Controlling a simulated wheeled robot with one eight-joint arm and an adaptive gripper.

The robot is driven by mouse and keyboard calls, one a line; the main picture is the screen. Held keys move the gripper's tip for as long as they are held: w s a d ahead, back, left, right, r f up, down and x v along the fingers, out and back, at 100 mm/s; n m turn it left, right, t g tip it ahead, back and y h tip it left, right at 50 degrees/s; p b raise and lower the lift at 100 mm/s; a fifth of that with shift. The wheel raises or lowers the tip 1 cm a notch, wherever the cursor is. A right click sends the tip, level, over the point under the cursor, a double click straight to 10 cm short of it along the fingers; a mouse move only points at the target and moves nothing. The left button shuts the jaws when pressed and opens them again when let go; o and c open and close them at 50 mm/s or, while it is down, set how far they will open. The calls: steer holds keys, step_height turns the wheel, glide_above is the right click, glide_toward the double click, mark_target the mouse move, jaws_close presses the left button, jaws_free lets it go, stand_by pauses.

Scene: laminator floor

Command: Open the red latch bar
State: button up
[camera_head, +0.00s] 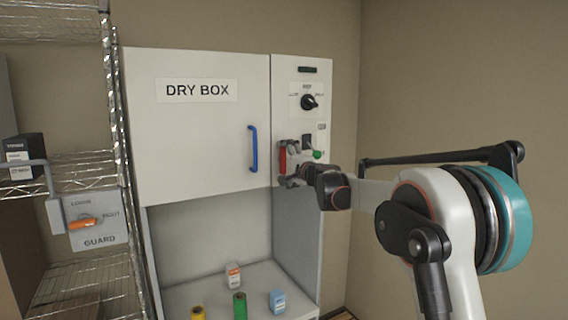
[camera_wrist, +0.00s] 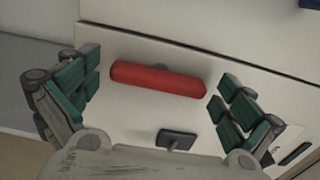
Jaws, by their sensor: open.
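The red latch bar (camera_wrist: 158,79) is a rounded red handle on the pale cabinet panel. In the wrist view it lies across the picture between the two fingers of my gripper (camera_wrist: 158,92), with a visible gap at each end. My gripper is open, its green-padded fingers to either side of the bar and not closed on it. In the head view the bar (camera_head: 283,160) stands upright on the right panel of the dry box, partly hidden by my gripper (camera_head: 288,168). A dark bracket (camera_wrist: 176,139) sits beside the bar in the wrist view.
The dry box door (camera_head: 195,125) has a blue handle (camera_head: 253,149) left of the bar. A black rotary knob (camera_head: 309,102) and a green knob (camera_head: 318,155) are on the right panel. A wire shelf with a guard lever (camera_head: 82,223) stands left. Small items stand on the lower ledge.

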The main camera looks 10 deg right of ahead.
steer(key=v, duration=1.2)
steer(key=s+a+f+n+g+b, duration=0.2)
steer(key=s+a+f+n+b, duration=0.15)
steer(key=s+f, duration=0.35)
steer(key=s+a+f+n+g+b, duration=0.25)
steer(key=s+f+b, duration=0.3)
steer(key=s, duration=0.35)
steer(key=s+a+f+n+g+b, duration=0.2)
steer(key=s+a+f+n+b, duration=0.15)
steer(key=s+f, duration=0.4)
steer(key=s+d+f+n+g+h+b, duration=0.2)
steer(key=s+f+b, duration=0.3)
steer(key=s+f, duration=0.7)
steer(key=s+d+f+n+g+h+b, duration=0.1)
steer(key=s+d+f+n+h+b, duration=0.1)
steer(key=s+f, duration=1.1)
steer(key=d+f+h+b, duration=0.1)
steer(key=d+b, duration=0.1)
steer(key=b, duration=0.1)
steer(key=shift+s+n+g+h+b, duration=0.2)
steer(key=shift+n+g+h+b, duration=0.1)
steer(key=shift+n+g, duration=0.05)
